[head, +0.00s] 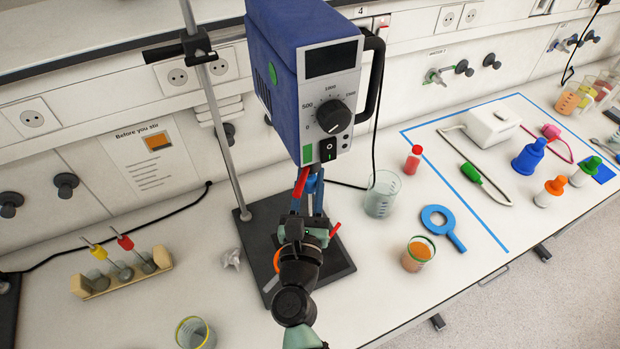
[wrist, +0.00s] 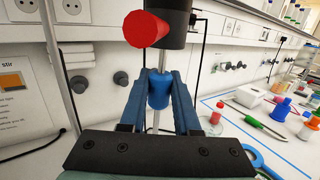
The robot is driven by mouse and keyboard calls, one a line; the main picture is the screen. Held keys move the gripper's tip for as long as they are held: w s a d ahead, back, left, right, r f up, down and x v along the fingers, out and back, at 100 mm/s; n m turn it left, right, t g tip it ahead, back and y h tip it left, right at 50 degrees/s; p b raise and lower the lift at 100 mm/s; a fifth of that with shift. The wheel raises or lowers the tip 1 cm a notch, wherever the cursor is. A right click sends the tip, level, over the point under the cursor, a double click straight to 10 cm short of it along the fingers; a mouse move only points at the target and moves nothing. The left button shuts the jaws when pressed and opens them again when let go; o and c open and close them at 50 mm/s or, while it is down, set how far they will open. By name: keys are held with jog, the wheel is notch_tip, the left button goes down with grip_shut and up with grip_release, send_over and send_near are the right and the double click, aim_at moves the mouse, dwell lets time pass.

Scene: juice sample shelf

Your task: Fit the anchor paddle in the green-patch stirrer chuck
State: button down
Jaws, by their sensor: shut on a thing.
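The blue stirrer motor (head: 276,50) hangs on a stand, with a green patch (head: 307,154) low on its front. In the wrist view its dark chuck (wrist: 175,25) is at the top, with a red knob (wrist: 146,29) towards me. My gripper (wrist: 160,92), also below the motor in the head view (head: 310,192), is shut on the blue collar (wrist: 160,82) of a thin upright metal shaft, just under the chuck. The paddle's lower end is hidden. I cannot tell whether the shaft top is inside the chuck.
A wooden rack (head: 120,280) with red- and yellow-topped shafts stands at the left. The dark stand base (head: 262,230) lies under my arm. A beaker (head: 382,195), a cup of orange juice (head: 417,254) and a blue ring (head: 442,222) are at the right.

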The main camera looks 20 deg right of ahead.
jog(key=shift+w+r, duration=0.1)
jog(key=shift+r, duration=0.4)
jog(key=c, duration=0.6)
grip_release()
jog(key=shift+o, duration=0.2)
jog(key=shift+f, duration=0.1)
jog(key=shift+s+a+f, duration=0.2)
jog(key=shift+s+a, duration=0.05)
jog(key=shift+s, duration=0.3)
jog(key=r+b+v, duration=0.1)
jog(key=b+v, duration=0.2)
jog(key=v, duration=0.8)
jog(key=shift+s+a+f+b, duration=0.15)
jog(key=shift+s+f+b, duration=0.15)
jog(key=shift+s+f, duration=0.1)
